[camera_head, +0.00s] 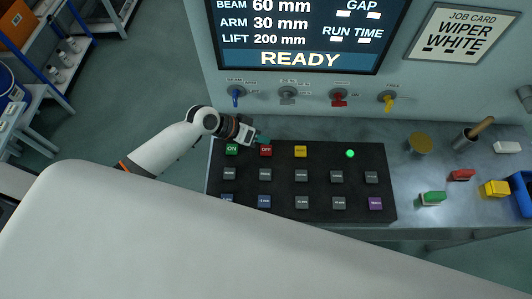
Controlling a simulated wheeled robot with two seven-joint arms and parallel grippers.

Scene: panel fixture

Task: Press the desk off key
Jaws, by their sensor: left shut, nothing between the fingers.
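The desk is a black key panel (320,190) on a grey bench. Its red OFF key (265,151) sits in the top row, between the green ON key (232,149) on the left and a yellow key (300,151) on the right. My left gripper (263,140) is shut and empty, its tips at the upper edge of the OFF key. I cannot tell whether the tips touch the key. A round green lamp (350,153) glows at the panel's upper right. My right gripper is not in view.
Above the panel are blue, grey, red and yellow knobs (339,95) and a screen (300,58) reading READY.

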